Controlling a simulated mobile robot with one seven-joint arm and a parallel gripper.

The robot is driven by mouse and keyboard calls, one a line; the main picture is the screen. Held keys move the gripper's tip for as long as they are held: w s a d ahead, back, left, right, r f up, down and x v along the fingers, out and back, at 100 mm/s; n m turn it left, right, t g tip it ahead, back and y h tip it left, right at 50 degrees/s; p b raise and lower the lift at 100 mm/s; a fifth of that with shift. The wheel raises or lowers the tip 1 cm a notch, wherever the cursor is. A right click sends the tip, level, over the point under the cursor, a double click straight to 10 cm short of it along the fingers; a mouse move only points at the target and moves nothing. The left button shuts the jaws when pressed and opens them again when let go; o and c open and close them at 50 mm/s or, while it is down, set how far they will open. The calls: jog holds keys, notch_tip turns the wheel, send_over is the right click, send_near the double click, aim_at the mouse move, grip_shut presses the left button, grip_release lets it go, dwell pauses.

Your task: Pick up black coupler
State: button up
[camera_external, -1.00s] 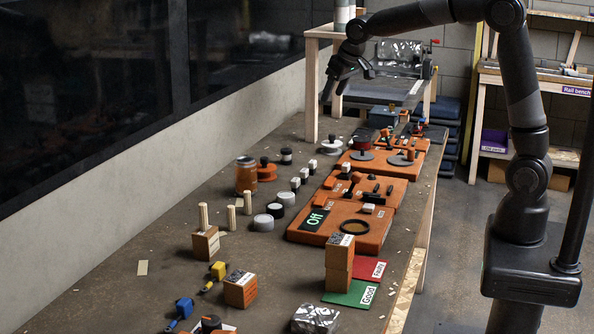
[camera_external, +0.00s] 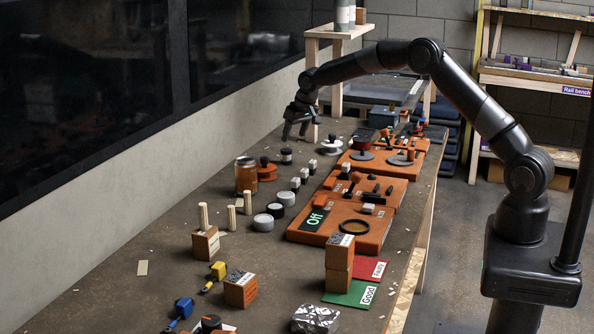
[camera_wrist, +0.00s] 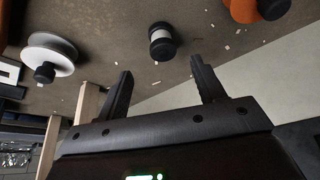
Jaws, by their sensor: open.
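The black coupler appears to be a small black cylinder with a pale band around its middle. It stands on the bench in the external view (camera_external: 286,155) and shows in the wrist view (camera_wrist: 162,42) just beyond the fingertips, between their lines. My gripper (camera_external: 300,136) is open and empty, above the bench behind the coupler and slightly to its right. Both fingers of my gripper show apart in the wrist view (camera_wrist: 160,70). The fingers are not touching the coupler.
A white spool with a black knob (camera_external: 331,146) stands right of the coupler. An orange spool-like piece (camera_external: 266,170) and an orange jar (camera_external: 246,175) stand left and in front. A wooden stand (camera_external: 311,90) rises close behind my gripper. Orange boards (camera_external: 340,228) lie to the right.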

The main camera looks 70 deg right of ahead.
aim_at(287, 150)
jog(key=x, duration=0.9)
jog(key=shift+w+a, duration=0.1)
jog(key=shift+w, duration=0.05)
jog(key=c, duration=1.1)
